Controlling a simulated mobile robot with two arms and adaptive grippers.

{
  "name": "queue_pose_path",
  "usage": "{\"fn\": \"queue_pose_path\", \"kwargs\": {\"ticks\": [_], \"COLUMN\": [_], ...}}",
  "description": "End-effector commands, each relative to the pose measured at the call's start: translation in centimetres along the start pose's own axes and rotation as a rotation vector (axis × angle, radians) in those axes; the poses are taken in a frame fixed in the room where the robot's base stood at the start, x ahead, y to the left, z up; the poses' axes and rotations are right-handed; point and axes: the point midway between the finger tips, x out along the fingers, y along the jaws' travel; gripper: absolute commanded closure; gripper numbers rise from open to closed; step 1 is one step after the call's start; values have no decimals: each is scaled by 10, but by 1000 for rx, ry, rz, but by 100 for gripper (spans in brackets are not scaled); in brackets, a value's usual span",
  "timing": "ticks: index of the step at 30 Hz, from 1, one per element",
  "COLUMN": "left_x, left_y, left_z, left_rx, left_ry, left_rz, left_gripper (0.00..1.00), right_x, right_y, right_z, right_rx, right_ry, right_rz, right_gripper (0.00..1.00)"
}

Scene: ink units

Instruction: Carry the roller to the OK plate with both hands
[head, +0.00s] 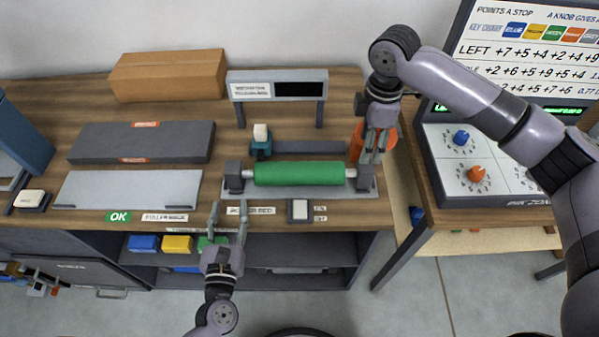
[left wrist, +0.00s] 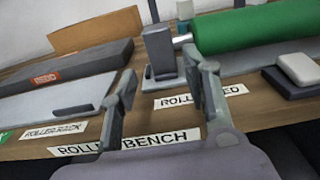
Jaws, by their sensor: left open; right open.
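The green roller (head: 300,173) rests across two dark end blocks on the grey roller bed (head: 305,191) on the bench. In the left wrist view its green body (left wrist: 255,28) shows at the upper right. The light grey OK plate (head: 128,188) lies flat and empty to the left, with a green OK label (head: 118,217) in front. My left gripper (head: 228,212) is open and empty, in front of the bench edge, below and left of the roller. My right gripper (head: 375,148) is open, above the right end of the bed, beside an orange object.
A dark REDO plate (head: 140,142) lies behind the OK plate. A cardboard box (head: 167,75) and a display on posts (head: 277,86) stand at the back. The orange object (head: 359,140) is near my right gripper. A knob console (head: 475,165) stands to the right.

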Motion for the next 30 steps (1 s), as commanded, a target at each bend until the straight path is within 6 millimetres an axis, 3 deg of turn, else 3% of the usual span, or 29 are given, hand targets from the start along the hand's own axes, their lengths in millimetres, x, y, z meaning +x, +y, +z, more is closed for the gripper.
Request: {"fn": "queue_pose_path", "kwargs": {"ticks": [9,15,21,30], "left_x": [65,95,109,110], "left_y": [0,0,0,0], "left_z": [1,0,0,0], "left_rx": [1,1,1,2], "left_ry": [-2,-1,1,1], "left_rz": [0,0,-1,-1], "left_gripper": [57,57,57,57], "right_x": [65,94,108,110], "right_y": [0,0,0,0], "right_z": [0,0,0,0], "right_rx": [1,2,1,1], "right_ry": [-1,-1,0,0], "right_rz": [-3,0,0,1], "right_gripper": [53,53,53,53]}}
